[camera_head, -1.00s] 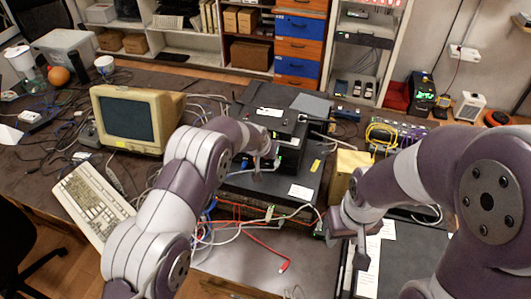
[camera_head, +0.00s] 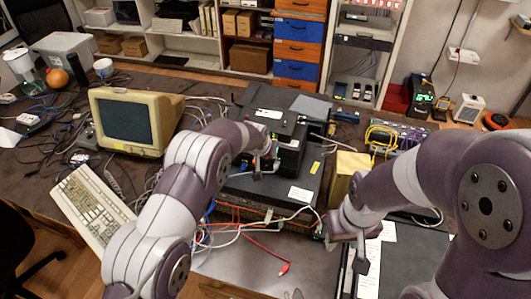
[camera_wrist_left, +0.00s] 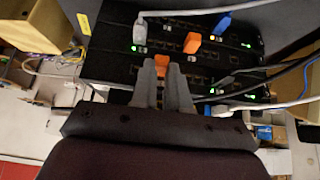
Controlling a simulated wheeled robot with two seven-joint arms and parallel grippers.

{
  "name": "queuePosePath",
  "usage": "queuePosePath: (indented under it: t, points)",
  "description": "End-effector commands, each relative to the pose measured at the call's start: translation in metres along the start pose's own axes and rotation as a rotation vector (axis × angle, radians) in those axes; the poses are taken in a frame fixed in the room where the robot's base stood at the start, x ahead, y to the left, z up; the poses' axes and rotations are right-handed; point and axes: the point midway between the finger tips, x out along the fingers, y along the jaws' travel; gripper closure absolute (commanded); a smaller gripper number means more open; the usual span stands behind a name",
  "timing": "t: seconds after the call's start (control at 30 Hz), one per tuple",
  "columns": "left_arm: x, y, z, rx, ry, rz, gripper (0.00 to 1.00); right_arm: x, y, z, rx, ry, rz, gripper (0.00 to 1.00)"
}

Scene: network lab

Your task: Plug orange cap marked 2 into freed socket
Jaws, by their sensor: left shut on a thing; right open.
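In the left wrist view my left gripper (camera_wrist_left: 162,80) is shut on an orange cap (camera_wrist_left: 161,64), right in front of a black rack device (camera_wrist_left: 115,60) with rows of sockets. The number on the cap is not readable. I cannot tell whether the cap touches a socket. A second orange cap (camera_wrist_left: 192,42) sits in the device just up and right of the held one. In the head view my left gripper is mostly hidden by its own arm, at the black equipment (camera_head: 285,185). My right gripper (camera_head: 347,254) is open and empty, right of the equipment.
Grey cables (camera_wrist_left: 188,12), a blue plug (camera_wrist_left: 224,22) and black cables (camera_wrist_left: 250,68) crowd the device's sockets. A beige monitor (camera_head: 130,120) and keyboard (camera_head: 90,205) stand left. A yellow box (camera_head: 347,172) stands right.

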Motion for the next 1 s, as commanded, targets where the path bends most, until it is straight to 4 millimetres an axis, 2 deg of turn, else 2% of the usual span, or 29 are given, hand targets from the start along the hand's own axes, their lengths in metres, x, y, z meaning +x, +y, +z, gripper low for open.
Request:
queuePosePath:
  t: [0.73,0.77,0.83,0.87,1.0]
  points:
    - [0.0044,0.0000,-0.0048,0.000,0.000,0.000,1.00,0.0065,0.0000,0.0008,0.000,0.000,0.000,0.55]
    - [0.0042,0.0000,-0.0052,0.000,0.000,0.000,0.82,0.0063,0.0000,0.0008,0.000,0.000,0.000,0.55]
    - [0.0037,0.0000,-0.0054,0.000,0.000,0.000,0.59,0.0057,0.0000,0.0006,0.000,0.000,0.000,0.55]
    - [0.0037,0.0000,-0.0054,0.000,0.000,0.000,0.55,0.0057,0.0000,0.0007,0.000,0.000,0.000,0.55]
    - [0.0037,0.0000,-0.0053,0.000,0.000,0.000,0.55,0.0057,0.0000,0.0007,0.000,0.000,0.000,0.55]
